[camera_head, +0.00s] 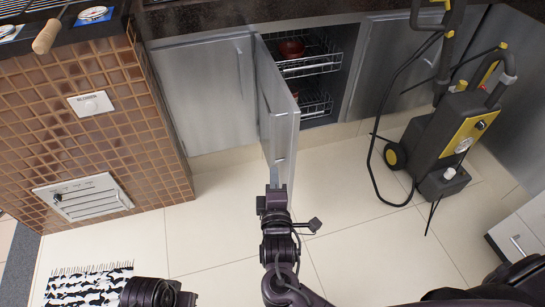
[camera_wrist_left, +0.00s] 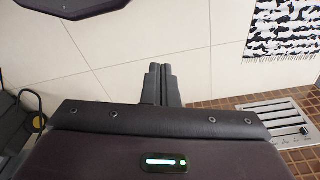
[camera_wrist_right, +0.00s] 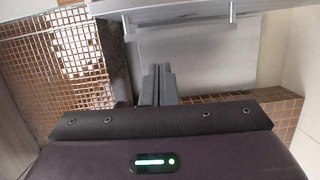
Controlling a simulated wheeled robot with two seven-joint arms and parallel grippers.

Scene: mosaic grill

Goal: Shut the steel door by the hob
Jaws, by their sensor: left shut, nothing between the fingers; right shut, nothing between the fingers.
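The steel door (camera_head: 279,115) stands open in the head view, swung out from the cabinet front with its hinge side at the left of the opening. My right gripper (camera_head: 276,188) is shut and empty at the door's near lower end; whether it touches is unclear. In the right wrist view a steel panel with handle posts (camera_wrist_right: 200,38) spans the top, beyond my right gripper's closed fingers (camera_wrist_right: 158,72). My left gripper's closed, empty fingers (camera_wrist_left: 158,72) show over the tiled floor in the left wrist view; in the head view only part of that arm shows, bottom left.
Wire racks (camera_head: 308,65) with a red bowl (camera_head: 291,48) sit inside the open cabinet. A yellow-black pressure washer (camera_head: 455,135) with a hose stands at right. A brown mosaic-tiled block (camera_head: 110,140) stands at left. A black-and-white rug (camera_head: 88,287) lies at lower left. Floor between is clear.

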